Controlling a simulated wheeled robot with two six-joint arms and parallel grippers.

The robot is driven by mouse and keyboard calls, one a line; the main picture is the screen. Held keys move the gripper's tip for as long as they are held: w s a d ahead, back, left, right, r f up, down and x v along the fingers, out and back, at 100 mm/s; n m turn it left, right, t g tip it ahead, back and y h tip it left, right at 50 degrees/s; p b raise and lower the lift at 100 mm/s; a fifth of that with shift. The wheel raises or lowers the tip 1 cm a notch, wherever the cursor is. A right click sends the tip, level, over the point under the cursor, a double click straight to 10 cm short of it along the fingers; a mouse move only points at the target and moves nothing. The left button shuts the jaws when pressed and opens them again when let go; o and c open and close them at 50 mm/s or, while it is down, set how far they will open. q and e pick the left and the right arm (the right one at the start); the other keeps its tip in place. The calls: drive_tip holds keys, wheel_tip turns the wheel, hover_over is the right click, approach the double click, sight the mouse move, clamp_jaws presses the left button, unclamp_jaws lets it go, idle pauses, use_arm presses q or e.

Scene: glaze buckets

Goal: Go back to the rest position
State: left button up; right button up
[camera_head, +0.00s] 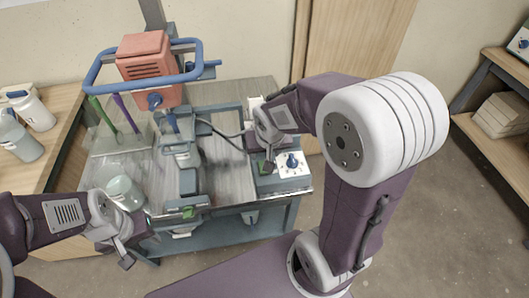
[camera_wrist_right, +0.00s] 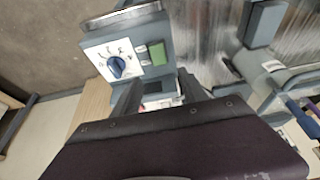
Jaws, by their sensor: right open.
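My left gripper (camera_head: 124,246) is low at the left, by the front left of the workbench, close to a clear glass jar (camera_head: 124,193). The picture does not settle whether its fingers are apart. My right gripper (camera_head: 266,152) is over the right side of the bench, beside a control box with a blue knob (camera_head: 291,162). In the right wrist view its two fingers (camera_wrist_right: 160,92) are apart with nothing held between them, and the control box (camera_wrist_right: 118,64) with its knob and green button is just beyond.
A red motor unit (camera_head: 146,62) with a blue rail stands at the back of the grey bench (camera_head: 235,95). Green and purple tools (camera_head: 110,115) stand at its left. A shelf (camera_head: 500,85) is at far right. Floor (camera_head: 450,210) shows at right.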

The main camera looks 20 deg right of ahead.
idle(0.4)
drive_tip(key=d+p+v, duration=0.1)
drive_tip(key=p+v, duration=0.5)
drive_tip(key=p, duration=0.1)
drive_tip(key=s+a+f+n+g+y+p, duration=0.1)
drive_tip(key=s+a+n+g+p, duration=0.1)
drive_tip(key=s, duration=0.5)
drive_tip(key=shift+s+a+g+p, duration=0.4)
drive_tip(key=shift+a, duration=0.1)
drive_tip(key=shift+f, duration=0.1)
drive_tip(key=shift+s, duration=0.1)
